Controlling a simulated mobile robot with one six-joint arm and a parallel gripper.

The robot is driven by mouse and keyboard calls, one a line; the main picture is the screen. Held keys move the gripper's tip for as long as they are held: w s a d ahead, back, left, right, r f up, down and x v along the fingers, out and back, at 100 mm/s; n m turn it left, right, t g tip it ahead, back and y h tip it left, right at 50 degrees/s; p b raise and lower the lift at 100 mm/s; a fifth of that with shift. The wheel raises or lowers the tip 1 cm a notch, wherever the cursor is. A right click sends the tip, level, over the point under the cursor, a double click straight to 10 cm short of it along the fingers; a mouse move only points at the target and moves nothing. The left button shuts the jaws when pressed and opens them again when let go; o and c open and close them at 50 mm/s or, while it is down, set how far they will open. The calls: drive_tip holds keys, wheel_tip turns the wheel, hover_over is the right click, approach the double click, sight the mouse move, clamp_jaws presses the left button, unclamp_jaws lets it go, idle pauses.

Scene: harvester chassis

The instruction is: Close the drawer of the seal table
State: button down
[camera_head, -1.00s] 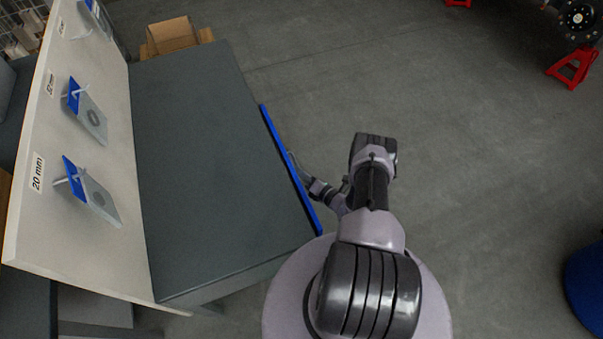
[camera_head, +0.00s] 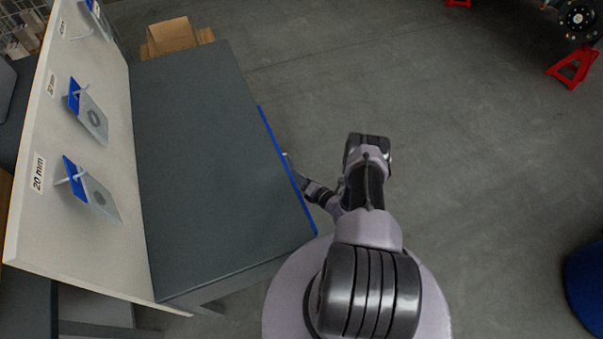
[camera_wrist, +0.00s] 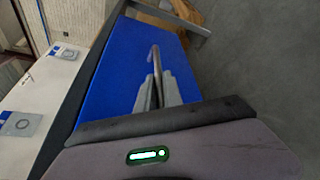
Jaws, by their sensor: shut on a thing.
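The seal table (camera_head: 205,160) has a dark grey top and stands left of my arm in the head view. Its drawer has a blue front (camera_head: 278,155), which shows as a thin strip along the table's right edge, close against it. In the wrist view the blue drawer front (camera_wrist: 112,80) fills the middle, with a grey bar handle (camera_wrist: 156,60) on it. My gripper (camera_wrist: 157,92) is shut on the handle. In the head view my gripper (camera_head: 291,162) is at the drawer front, partly hidden by my arm.
A pale board (camera_head: 75,220) with seal bags on hooks and size labels stands along the table's left side. A cardboard box (camera_head: 172,35) is behind the table. Red stands (camera_head: 573,68) are at far right. The floor right of the table is clear.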

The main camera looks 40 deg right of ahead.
drive_tip(key=shift+w+a, duration=0.15)
drive_tip(key=shift+a, duration=0.55)
drive_tip(key=shift+w+a, duration=0.15)
drive_tip(key=shift+a, duration=0.55)
drive_tip(key=c, duration=1.8)
unclamp_jaws()
drive_tip(key=shift+a, duration=0.15)
drive_tip(key=shift+o, duration=0.2)
drive_tip(key=p+v, duration=0.5)
drive_tip(key=v, duration=1.2)
drive_tip(key=shift+s+d+p, duration=0.2)
drive_tip(key=shift+p, duration=0.2)
